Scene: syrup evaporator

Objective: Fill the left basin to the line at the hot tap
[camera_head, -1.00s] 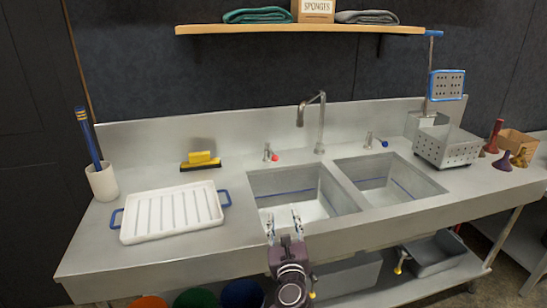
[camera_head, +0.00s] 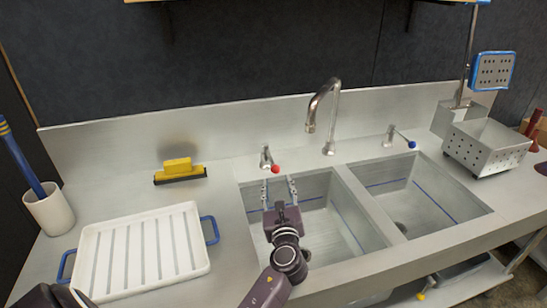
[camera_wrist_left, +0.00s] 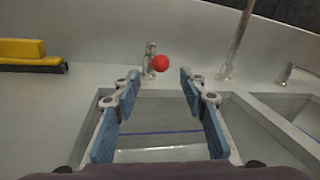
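The hot tap (camera_head: 266,157) stands behind the left basin's back edge, its lever ending in a red knob (camera_head: 276,169). The left basin (camera_head: 325,215) has a blue line (camera_head: 342,228) around its inner walls; I see no stream falling into it, and cannot tell its water level. The curved spout (camera_head: 333,108) rises between the basins at the back. My left gripper (camera_head: 278,182) is open and empty over the back of the left basin, just short of the red knob. In the left wrist view the knob (camera_wrist_left: 160,63) shows beyond and between the fingertips. My right gripper is not in view.
A blue-knobbed tap (camera_head: 390,138) stands behind the right basin (camera_head: 415,195). A white drying rack (camera_head: 140,252) with blue handles and a yellow squeegee (camera_head: 178,168) lie left. A perforated metal basket (camera_head: 487,146) stands right.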

